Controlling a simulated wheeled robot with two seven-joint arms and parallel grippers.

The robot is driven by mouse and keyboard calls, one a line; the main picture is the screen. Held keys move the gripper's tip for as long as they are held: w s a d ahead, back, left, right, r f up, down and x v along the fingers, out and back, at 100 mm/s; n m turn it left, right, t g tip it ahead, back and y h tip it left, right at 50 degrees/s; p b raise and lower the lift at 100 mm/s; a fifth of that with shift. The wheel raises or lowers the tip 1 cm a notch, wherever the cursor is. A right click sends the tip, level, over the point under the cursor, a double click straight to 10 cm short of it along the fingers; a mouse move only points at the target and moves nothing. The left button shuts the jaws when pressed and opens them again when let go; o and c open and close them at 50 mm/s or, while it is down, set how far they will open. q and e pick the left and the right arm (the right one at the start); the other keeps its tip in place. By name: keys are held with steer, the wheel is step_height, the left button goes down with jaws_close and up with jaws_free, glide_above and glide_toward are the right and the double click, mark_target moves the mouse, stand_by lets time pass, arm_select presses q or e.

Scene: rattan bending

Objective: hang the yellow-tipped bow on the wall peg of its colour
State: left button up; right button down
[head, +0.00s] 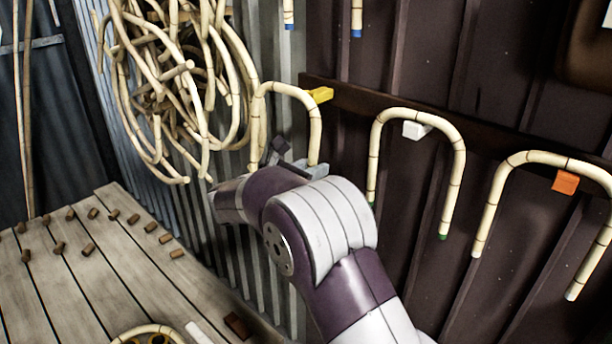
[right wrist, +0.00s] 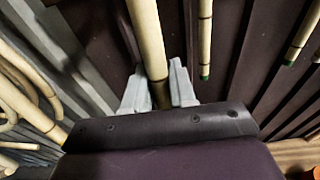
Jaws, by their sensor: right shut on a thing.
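A pale cane bow (head: 285,88) is upright, arch up, in front of the wall. My right gripper (head: 300,164) is shut on its right leg, low down. In the right wrist view, that leg (right wrist: 148,38) runs between the two grey fingers (right wrist: 160,88). The yellow peg (head: 321,94) is at the right shoulder of the arch, outside the arch in the picture. I cannot tell whether they touch. My left gripper is not in view.
On the dark rail (head: 350,99), a green-tipped bow (head: 455,150) hangs at the white peg (head: 416,130). Another bow (head: 497,185) hangs at the orange peg (head: 565,182). A cane tangle (head: 165,75) hangs on the left. A plank table (head: 60,300) holds several short cane pieces.

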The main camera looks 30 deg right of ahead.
steer(key=x, duration=0.9)
steer(key=shift+d+f+p, duration=0.2)
steer(key=shift+d+p, duration=0.1)
steer(key=shift+p, duration=0.1)
stand_by(0.5)
steer(key=c, duration=0.8)
jaws_free()
steer(key=shift+c, duration=0.2)
steer(key=b+v, duration=0.3)
steer(key=v, duration=0.8)
steer(key=shift+a, duration=0.25)
steer(key=shift+s+a+r+b, duration=0.15)
steer(key=shift+a+b, duration=0.15)
steer(key=shift+a, duration=0.25)
